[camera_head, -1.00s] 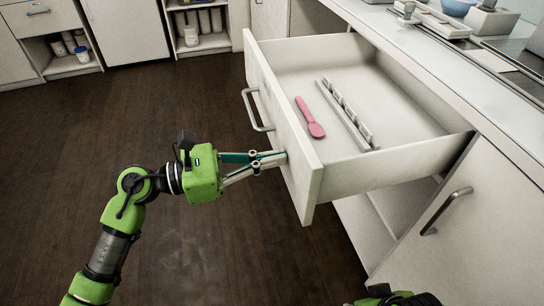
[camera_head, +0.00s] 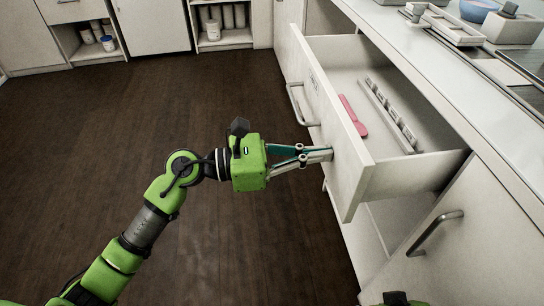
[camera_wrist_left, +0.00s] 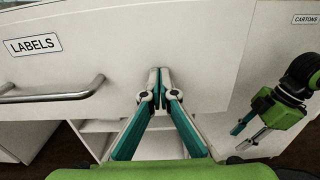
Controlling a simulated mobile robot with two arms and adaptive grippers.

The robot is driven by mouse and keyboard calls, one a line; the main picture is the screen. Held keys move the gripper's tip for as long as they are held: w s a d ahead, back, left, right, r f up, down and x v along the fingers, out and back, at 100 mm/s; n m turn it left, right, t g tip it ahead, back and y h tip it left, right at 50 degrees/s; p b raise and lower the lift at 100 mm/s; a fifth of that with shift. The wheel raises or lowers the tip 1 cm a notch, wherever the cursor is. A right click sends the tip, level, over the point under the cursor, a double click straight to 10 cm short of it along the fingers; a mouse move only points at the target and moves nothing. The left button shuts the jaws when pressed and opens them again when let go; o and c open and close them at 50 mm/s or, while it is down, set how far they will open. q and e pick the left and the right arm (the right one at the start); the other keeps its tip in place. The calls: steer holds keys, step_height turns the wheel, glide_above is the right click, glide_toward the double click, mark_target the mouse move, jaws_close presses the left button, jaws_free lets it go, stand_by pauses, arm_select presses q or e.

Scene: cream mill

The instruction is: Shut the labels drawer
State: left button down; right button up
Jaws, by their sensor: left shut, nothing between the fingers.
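The labels drawer (camera_head: 337,134) is partly open, sticking out from the counter in the head view. Its front bears a LABELS plate (camera_wrist_left: 32,46) and a bar handle (camera_wrist_left: 52,94) in the left wrist view. My left gripper (camera_head: 328,154) is shut and empty. Its fingertips are at the drawer's front, to the near side of the handle, and appear to touch it. My right gripper (camera_wrist_left: 250,134) shows at the right of the left wrist view, its fingers apart.
A cupboard door with a bar handle (camera_head: 435,232) is nearer than the drawer, below the counter. A blue bowl (camera_head: 478,10) and a tray (camera_head: 441,25) stand on the countertop. Open dark floor (camera_head: 170,110) lies left of the drawer.

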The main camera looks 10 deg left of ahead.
arm_select(q)
steer(key=p+x, duration=0.1)
steer(key=x, duration=1.8)
steer(key=shift+w+d, duration=0.1)
steer(key=shift+d, duration=0.05)
steer(key=shift+r, duration=0.15)
arm_select(e)
steer(key=shift+s+r, duration=0.45)
steer(key=shift+r, duration=0.05)
arm_select(q)
steer(key=shift+r, duration=0.1)
